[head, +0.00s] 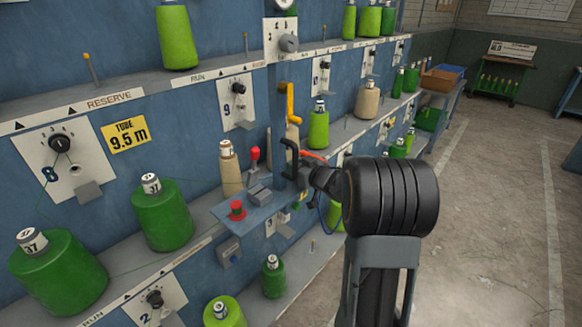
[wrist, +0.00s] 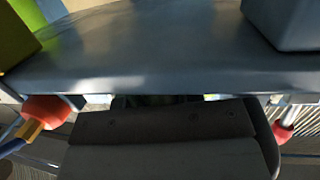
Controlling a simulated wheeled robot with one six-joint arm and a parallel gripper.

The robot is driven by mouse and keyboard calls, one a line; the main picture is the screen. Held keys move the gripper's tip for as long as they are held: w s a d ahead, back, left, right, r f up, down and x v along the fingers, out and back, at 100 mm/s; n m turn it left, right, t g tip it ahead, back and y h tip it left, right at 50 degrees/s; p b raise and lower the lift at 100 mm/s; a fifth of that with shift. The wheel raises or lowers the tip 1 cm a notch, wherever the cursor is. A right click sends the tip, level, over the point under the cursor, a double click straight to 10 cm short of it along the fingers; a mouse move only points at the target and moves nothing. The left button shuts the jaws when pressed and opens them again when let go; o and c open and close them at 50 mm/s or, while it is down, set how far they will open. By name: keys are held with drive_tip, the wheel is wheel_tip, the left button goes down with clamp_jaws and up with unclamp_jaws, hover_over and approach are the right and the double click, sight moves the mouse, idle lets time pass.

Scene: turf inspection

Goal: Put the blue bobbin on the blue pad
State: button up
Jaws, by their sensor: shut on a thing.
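No blue bobbin can be made out in either view; the bobbins in sight are green or tan. I cannot pick out a blue pad either. In the head view my gripper (head: 296,160) is at the rack's front, beside a yellow lever (head: 290,103) and close to a small blue control shelf (head: 222,214). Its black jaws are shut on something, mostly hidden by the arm. In the wrist view a dark block (wrist: 165,135) fills the lower middle, below a broad grey-blue surface (wrist: 150,55). What is held is not clear there.
Green bobbins (head: 162,215) and a tan bobbin (head: 230,168) stand on the rack shelves. A red push button (head: 237,210) and red-knobbed lever (head: 254,154) are near the gripper. The floor (head: 490,200) at right is clear.

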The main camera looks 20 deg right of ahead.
drive_tip(key=x, duration=0.3)
drive_tip(key=shift+r, duration=0.2)
drive_tip(key=shift+s+f, duration=0.15)
drive_tip(key=shift+f, duration=0.55)
drive_tip(key=shift+f, duration=0.1)
drive_tip(key=shift+f, duration=0.15)
drive_tip(key=o, duration=0.9)
drive_tip(key=shift+r, duration=0.35)
drive_tip(key=v, duration=1.2)
drive_tip(key=shift+f, duration=0.15)
